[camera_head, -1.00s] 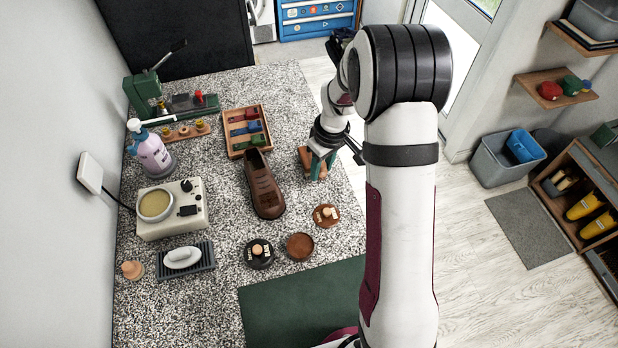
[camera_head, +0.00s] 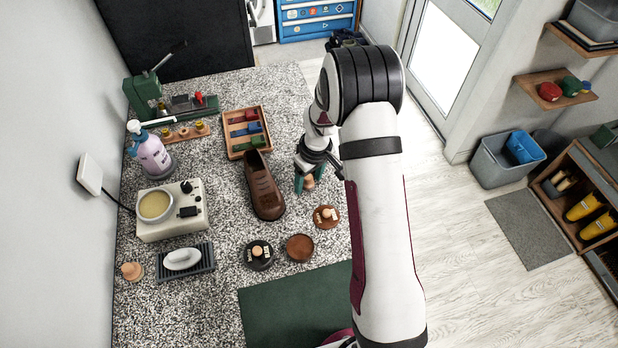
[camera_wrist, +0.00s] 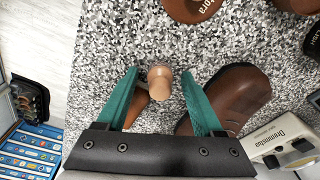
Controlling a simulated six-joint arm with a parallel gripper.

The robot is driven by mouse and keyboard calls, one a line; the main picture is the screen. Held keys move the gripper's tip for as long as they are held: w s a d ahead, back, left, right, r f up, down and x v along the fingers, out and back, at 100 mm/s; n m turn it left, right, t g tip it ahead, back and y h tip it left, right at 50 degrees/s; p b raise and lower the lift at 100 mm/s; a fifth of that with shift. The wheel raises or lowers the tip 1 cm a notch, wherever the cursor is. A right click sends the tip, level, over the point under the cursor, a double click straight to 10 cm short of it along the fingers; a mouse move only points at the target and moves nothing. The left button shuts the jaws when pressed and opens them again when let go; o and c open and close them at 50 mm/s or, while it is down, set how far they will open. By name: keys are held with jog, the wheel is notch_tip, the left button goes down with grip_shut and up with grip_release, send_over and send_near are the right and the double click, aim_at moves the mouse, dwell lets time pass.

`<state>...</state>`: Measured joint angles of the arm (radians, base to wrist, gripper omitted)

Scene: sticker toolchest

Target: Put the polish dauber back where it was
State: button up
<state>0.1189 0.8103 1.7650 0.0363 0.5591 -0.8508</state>
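A pale wooden peg-shaped piece (camera_wrist: 160,82), which looks like the polish dauber, stands on the speckled counter between my gripper's fingers. It also shows in the head view (camera_head: 308,183), right of the brown shoe (camera_head: 264,190). My gripper (camera_wrist: 159,73) has two green fingers spread wide, with a gap on each side of the peg; it also shows in the head view (camera_head: 310,180). An orange-brown piece (camera_wrist: 137,106) behind the peg is partly hidden by the left finger. The shoe's toe (camera_wrist: 235,90) is close beside the right finger.
A brown tin with a wooden knob (camera_head: 326,217), an open brown dish (camera_head: 300,247) and a black knobbed tin (camera_head: 258,260) lie nearer. A wooden tray (camera_head: 234,154) holds coloured pieces behind the shoe. A green mat (camera_head: 290,310) lies at the front. Another wooden knob (camera_head: 132,271) stands far left.

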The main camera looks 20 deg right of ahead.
jog(key=s+a+r+m, duration=0.1)
jog(key=s+r, duration=0.2)
jog(key=r, duration=0.6)
jog(key=s+r+m, duration=0.1)
jog(key=s+r, duration=0.3)
jog(key=r, duration=0.4)
jog(key=s+a+r+m, duration=0.1)
jog(key=s+a+m, duration=0.1)
jog(key=s, duration=0.5)
jog(key=s+a+r+m+g, duration=0.1)
jog(key=s+r+m, duration=0.1)
jog(key=s, duration=0.6)
jog(key=s+a+r+m+y, duration=0.1)
jog(key=s+m, duration=0.3)
jog(key=s, duration=0.4)
jog(key=shift+s+a+r+m, duration=0.25)
jog(key=shift+a+r+m, duration=0.05)
jog(key=shift+a, duration=0.55)
